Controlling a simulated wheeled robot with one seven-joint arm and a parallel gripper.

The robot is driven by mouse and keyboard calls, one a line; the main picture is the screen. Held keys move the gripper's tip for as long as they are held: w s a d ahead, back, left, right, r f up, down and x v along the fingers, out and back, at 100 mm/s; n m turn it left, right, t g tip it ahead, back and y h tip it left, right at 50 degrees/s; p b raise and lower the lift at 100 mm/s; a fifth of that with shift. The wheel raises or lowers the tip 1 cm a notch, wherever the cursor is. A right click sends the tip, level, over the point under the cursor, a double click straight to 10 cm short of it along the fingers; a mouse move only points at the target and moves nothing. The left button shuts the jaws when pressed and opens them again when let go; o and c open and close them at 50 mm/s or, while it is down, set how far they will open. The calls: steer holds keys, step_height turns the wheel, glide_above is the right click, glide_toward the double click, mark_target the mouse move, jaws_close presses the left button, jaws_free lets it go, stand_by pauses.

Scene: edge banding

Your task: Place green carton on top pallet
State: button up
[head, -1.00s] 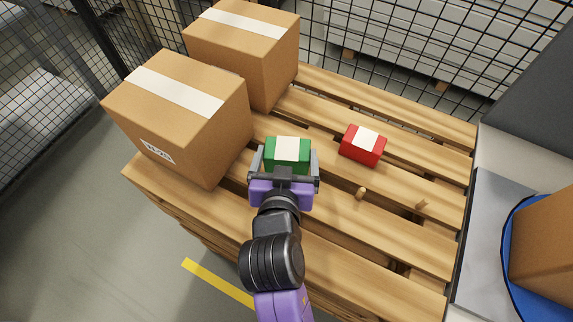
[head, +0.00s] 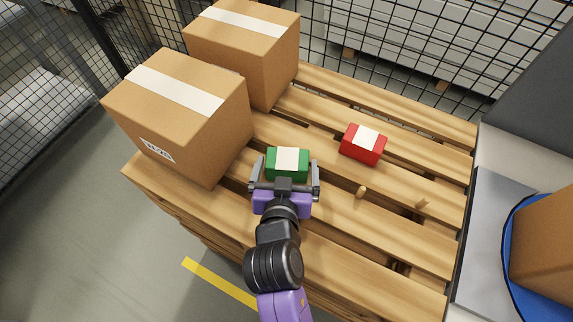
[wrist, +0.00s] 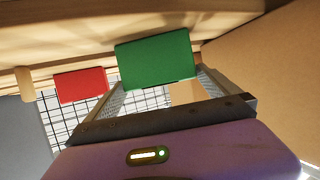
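The green carton (head: 287,163), with a white band, sits on the slats of the wooden top pallet (head: 330,215). In the head view it lies right of the front brown box and left of the red carton. My gripper (head: 286,170) is at the near side of the green carton, with its fingers spread and a gap on each side of it. In the wrist view the green carton (wrist: 156,60) shows beyond the open fingers against the pallet wood. The carton's underside contact is hidden.
A red carton (head: 362,144) lies to the right on the pallet. Two large brown boxes (head: 180,115) (head: 243,50) stand on its left side. A wire fence (head: 400,45) runs behind.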

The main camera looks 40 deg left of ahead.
steer(key=shift+r, duration=0.1)
